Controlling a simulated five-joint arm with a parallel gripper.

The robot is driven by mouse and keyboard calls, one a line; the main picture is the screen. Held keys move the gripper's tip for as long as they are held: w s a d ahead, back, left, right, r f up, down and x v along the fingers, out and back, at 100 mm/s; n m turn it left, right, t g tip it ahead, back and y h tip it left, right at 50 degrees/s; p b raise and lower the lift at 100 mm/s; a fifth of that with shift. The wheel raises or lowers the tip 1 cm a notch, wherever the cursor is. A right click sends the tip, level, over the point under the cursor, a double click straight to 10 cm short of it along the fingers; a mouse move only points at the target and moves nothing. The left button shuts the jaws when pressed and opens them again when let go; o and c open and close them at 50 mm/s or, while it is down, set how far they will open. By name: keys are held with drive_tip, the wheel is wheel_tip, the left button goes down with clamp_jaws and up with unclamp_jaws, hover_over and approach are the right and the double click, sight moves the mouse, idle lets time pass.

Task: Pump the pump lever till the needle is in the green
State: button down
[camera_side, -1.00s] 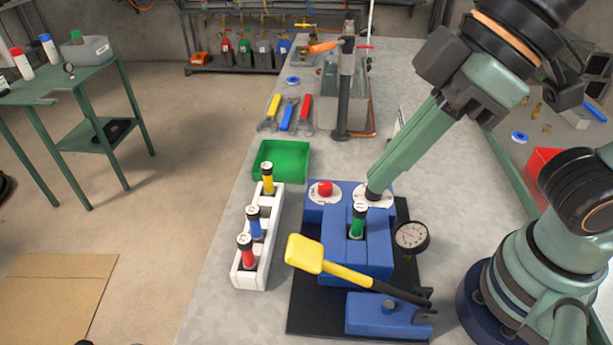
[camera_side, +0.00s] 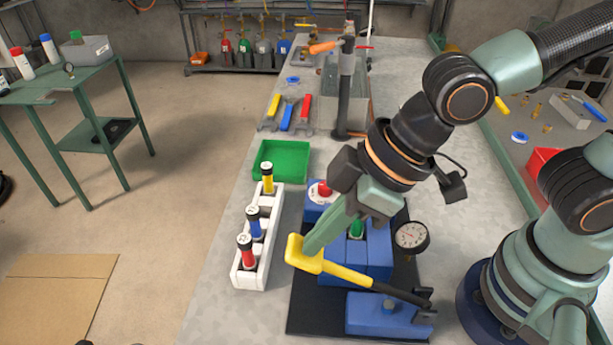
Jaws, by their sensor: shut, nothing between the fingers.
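The pump lever (camera_side: 345,273) has a yellow paddle and shaft with a black lower end. It slants up to the left from its pivot on a blue pump block (camera_side: 378,315). My gripper (camera_side: 312,246) is shut and empty, its green fingertips at the top of the yellow paddle. I cannot tell whether they touch it. The round gauge (camera_side: 410,236) stands right of the blue unit; its needle is too small to read. A green-capped cartridge (camera_side: 356,229) sits in the blue unit, partly hidden by my gripper.
A white rack (camera_side: 262,255) with yellow, blue and red cartridges stands left of the pump. A green tray (camera_side: 281,162) and wrenches lie farther back. The bench left of the rack is narrow.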

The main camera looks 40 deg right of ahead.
drive_tip(key=shift+f, duration=0.1)
idle(0.3)
drive_tip(key=shift+w+a+f+g+h, duration=0.3)
drive_tip(key=shift+f+g+h, duration=0.1)
drive_tip(key=shift+f+h, duration=0.1)
drive_tip(key=shift+w+a+f+g+h, duration=0.3)
drive_tip(key=shift+f+g+h, duration=0.1)
drive_tip(key=shift+f, duration=0.1)
wheel_tip(320, 180, down, 7)
drive_tip(key=w+a+g+h, duration=0.1)
drive_tip(key=w+a, duration=0.1)
drive_tip(key=shift+r, duration=0.15)
drive_tip(key=r, duration=1.4)
drive_tip(key=shift+s+d+r, duration=0.35)
drive_tip(key=shift+d, duration=0.05)
